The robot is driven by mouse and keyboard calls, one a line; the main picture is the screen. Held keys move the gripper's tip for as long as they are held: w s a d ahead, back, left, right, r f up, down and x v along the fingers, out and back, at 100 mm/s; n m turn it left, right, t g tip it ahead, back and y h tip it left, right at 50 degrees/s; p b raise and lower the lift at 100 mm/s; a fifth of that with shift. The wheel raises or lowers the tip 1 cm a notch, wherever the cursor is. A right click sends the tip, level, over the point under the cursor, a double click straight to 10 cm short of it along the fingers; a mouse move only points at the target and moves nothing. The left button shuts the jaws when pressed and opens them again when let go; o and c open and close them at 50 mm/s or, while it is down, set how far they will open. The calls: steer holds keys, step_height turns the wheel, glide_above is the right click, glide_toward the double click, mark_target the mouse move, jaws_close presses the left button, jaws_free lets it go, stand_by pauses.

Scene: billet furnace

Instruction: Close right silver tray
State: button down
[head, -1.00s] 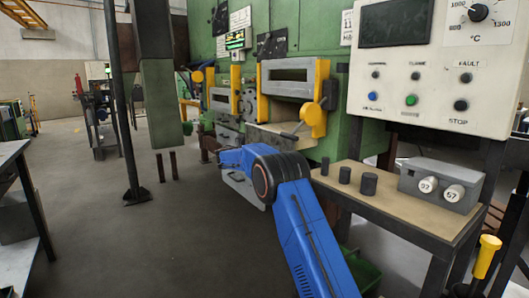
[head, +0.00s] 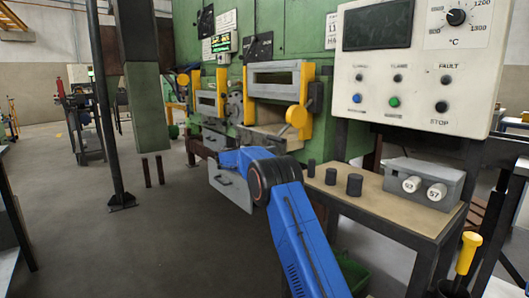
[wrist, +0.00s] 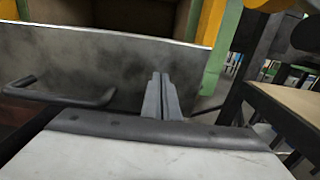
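The right silver tray (head: 231,187) shows in the head view as a grey plate with a bar handle, below and in front of the right furnace opening (head: 272,130). My arm's blue elbow hides part of it. In the wrist view a grey metal panel (wrist: 105,65), seemingly this tray, fills the upper left and middle, with its dark handle (wrist: 60,95) at left. My gripper (wrist: 162,76) has its two fingers together with nothing seen between them. They stand in front of the panel, right of the handle. I cannot tell if they touch it. The head view hides the gripper.
A bench (head: 395,207) with dark cylinders and a grey box stands at right, close to my arm. A yellow post (wrist: 212,25) is beside the panel. A dark pole (head: 108,110) stands at left; open floor (head: 80,240) lies in front of it.

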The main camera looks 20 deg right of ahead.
steer(key=x, duration=1.4)
steer(key=shift+f, duration=0.1)
steer(key=shift+d, duration=0.15)
steer(key=shift+d, duration=0.1)
steer(key=shift+s, duration=0.1)
